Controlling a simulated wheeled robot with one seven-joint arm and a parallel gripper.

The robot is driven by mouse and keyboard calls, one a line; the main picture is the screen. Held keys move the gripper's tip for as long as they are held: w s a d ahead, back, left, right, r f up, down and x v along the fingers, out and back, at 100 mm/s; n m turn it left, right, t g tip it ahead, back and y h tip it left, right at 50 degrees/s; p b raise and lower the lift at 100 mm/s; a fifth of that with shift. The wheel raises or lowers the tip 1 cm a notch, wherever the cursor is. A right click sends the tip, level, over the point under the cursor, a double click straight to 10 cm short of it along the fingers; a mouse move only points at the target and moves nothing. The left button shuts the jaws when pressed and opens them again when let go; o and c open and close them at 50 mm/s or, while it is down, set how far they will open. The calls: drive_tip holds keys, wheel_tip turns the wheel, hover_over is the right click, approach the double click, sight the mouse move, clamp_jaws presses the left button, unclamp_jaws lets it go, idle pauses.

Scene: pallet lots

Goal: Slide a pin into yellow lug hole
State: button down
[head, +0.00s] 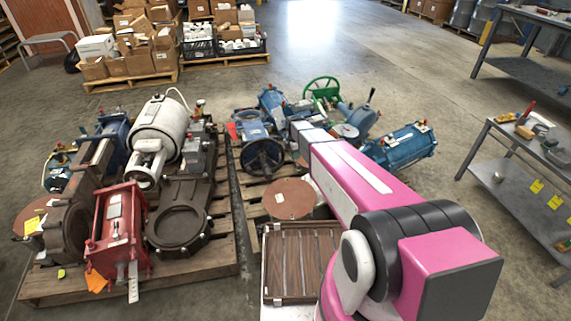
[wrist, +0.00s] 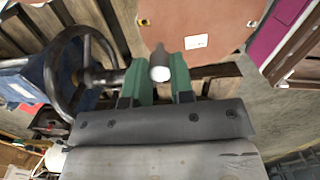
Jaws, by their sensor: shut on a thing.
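In the wrist view my gripper (wrist: 160,68) has green fingers closed on a small pin (wrist: 160,73). The pin has a pale round end facing the camera and a dark grey part beyond it. Ahead is a reddish-brown plate (wrist: 205,14) with a white label. A small yellow-rimmed lug hole (wrist: 143,22) sits at its left edge. The pin appears just below and right of this hole, apart from it in the picture; the depth gap is unclear. In the head view my pink arm hides the fingers and pin.
A dark handwheel (wrist: 80,70) stands close left of the fingers; a handwheel also shows in the head view (head: 264,156). Pallets hold a red machine (head: 118,228), a white motor (head: 158,130) and blue valves (head: 400,146). A metal table (head: 490,165) stands right. Open floor lies behind.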

drive_tip(key=w+a+f+n, duration=0.2)
drive_tip(key=a+f+n, duration=0.2)
drive_tip(key=f+n, duration=0.3)
drive_tip(key=shift+w+a+f+n+t, duration=0.25)
drive_tip(key=shift+a+f+n+t, duration=0.05)
drive_tip(key=shift+f, duration=0.3)
drive_tip(key=shift+f, duration=0.1)
drive_tip(key=shift+w+d+f, duration=0.1)
drive_tip(key=shift+f, duration=1.3)
drive_tip(key=shift+d+f, duration=0.1)
drive_tip(key=shift+f, duration=1.3)
drive_tip(key=shift+w+d+f, duration=0.1)
drive_tip(key=shift+f, duration=1.65)
drive_tip(key=c, duration=0.9)
unclamp_jaws()
wheel_tip(320, 180, up, 11)
drive_tip(key=shift+s+a, duration=0.2)
drive_tip(key=shift+a, duration=0.15)
drive_tip(key=shift+f, duration=0.15)
